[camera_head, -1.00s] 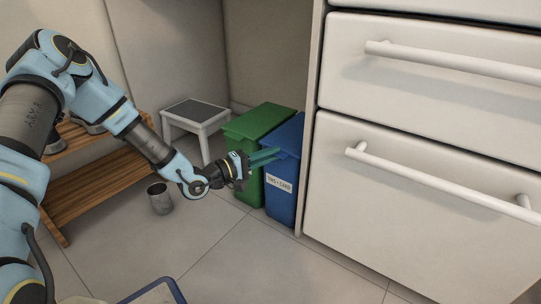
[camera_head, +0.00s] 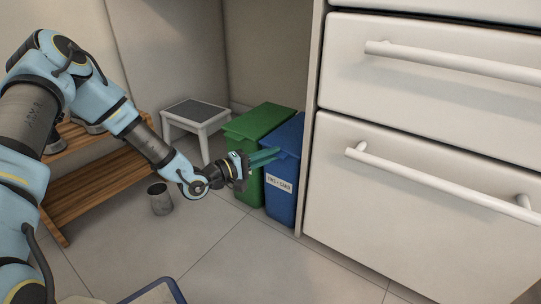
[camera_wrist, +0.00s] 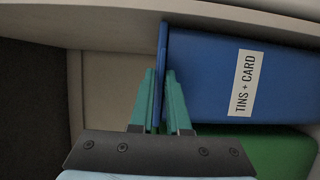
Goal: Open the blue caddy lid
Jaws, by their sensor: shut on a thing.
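The blue caddy (camera_head: 281,203) stands on the floor against the side of the white drawer unit. Its front label reads "TINS + CARD", also readable in the wrist view (camera_wrist: 243,83). Its blue lid (camera_head: 287,135) looks closed in the head view. In the wrist view the lid's edge (camera_wrist: 161,75) runs between the two green fingers. My gripper (camera_head: 272,154) is shut on this front edge of the lid (camera_wrist: 159,100). The fingertips hide part of the lid's front in the head view.
A green caddy (camera_head: 258,122) stands directly left of the blue one. The white drawer unit (camera_head: 415,190) with bar handles rises close on the right. A grey-topped stool (camera_head: 195,112), a wooden rack (camera_head: 105,185) and a metal cup (camera_head: 160,198) are to the left.

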